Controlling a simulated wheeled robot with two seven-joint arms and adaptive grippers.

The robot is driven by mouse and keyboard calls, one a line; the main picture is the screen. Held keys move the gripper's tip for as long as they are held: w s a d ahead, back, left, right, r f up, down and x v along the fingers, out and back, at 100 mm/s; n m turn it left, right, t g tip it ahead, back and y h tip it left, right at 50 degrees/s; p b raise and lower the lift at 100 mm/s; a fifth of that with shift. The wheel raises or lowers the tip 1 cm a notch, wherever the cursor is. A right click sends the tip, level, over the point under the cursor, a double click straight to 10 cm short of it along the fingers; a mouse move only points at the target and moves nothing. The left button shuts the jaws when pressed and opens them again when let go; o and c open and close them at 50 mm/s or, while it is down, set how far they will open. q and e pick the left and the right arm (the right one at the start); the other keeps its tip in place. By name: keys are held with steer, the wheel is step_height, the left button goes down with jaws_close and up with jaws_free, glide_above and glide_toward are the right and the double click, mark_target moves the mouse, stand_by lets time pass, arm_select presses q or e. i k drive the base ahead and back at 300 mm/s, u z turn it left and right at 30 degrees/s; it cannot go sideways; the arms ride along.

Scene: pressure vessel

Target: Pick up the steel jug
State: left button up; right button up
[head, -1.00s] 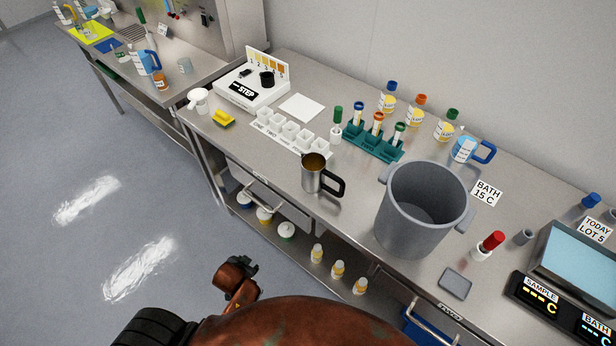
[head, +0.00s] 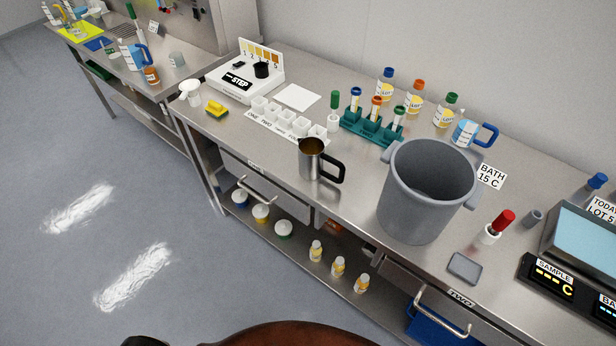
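The steel jug (head: 312,160) stands upright on the steel bench near its front edge. It has an open top and a black handle that points right. It stands clear of the grey bath pot (head: 425,200) to its right and of the white cups (head: 283,117) behind it. I see no gripper on or beside the jug. Neither gripper can be made out; only brown parts of my own body show at the bottom edge.
A green tube rack (head: 371,128) and several capped bottles stand behind. Drawer handles (head: 255,190) stick out below the bench.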

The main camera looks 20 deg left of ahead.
mark_target(322, 165)
steer(key=k, duration=1.05)
steer(key=z, duration=0.7)
steer(key=i, duration=1.05)
steer(key=u, duration=0.25)
